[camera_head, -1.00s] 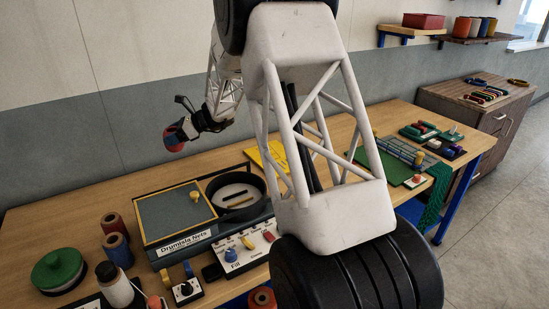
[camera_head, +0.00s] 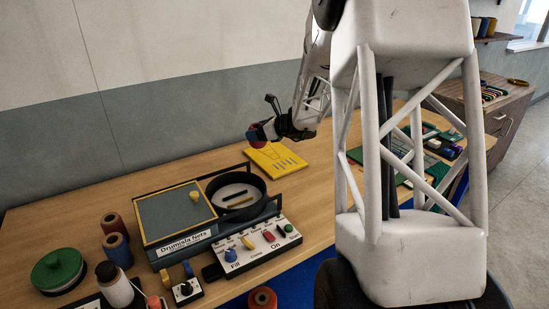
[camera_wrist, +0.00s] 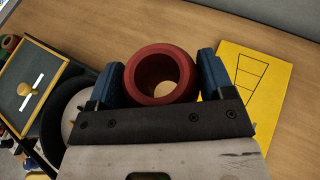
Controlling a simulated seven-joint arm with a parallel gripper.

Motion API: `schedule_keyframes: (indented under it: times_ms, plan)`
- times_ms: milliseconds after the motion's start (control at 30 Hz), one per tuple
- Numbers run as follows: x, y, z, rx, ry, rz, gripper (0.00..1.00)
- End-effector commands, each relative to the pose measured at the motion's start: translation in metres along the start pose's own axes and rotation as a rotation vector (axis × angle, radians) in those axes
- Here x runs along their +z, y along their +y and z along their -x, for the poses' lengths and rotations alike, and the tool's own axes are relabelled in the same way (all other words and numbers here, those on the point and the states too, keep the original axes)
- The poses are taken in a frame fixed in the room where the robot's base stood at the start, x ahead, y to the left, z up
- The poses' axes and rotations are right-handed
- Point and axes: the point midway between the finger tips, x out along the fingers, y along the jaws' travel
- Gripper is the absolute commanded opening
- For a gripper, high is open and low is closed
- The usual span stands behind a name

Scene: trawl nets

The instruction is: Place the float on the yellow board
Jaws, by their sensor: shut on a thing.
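My gripper (camera_wrist: 160,80) is shut on the float (camera_wrist: 134,82), a dark red hollow ring held between two blue fingers. In the head view my gripper (camera_head: 263,131) holds it above the table, just left of the yellow board's back edge. The yellow board (camera_head: 277,163) lies flat on the table, with dark line markings on it. In the wrist view the yellow board (camera_wrist: 268,75) is to the right of the float, partly hidden by a finger and the gripper body.
A console (camera_head: 185,244) with a panel, a black round pan (camera_head: 262,190) and a switch box (camera_head: 257,245) stands in front of the board. Several spools (camera_head: 117,248) stand at left. My arm hides much of the table's right side. Bare wood lies behind the console.

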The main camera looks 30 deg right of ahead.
Motion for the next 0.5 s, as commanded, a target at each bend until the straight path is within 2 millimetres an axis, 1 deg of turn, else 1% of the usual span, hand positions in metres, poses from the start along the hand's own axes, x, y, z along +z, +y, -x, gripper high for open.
schedule_keyframes:
  times_ms: [33, 100, 300, 500]
  plan:
    - [-0.005, -0.004, 0.012, -0.023, 0.001, -0.01, 0.5]
    - [-0.01, -0.009, 0.025, -0.052, 0.004, -0.021, 0.5]
    - [-0.024, -0.017, 0.051, -0.11, 0.008, -0.048, 0.5]
    - [-0.034, -0.023, 0.072, -0.156, 0.012, -0.07, 0.5]
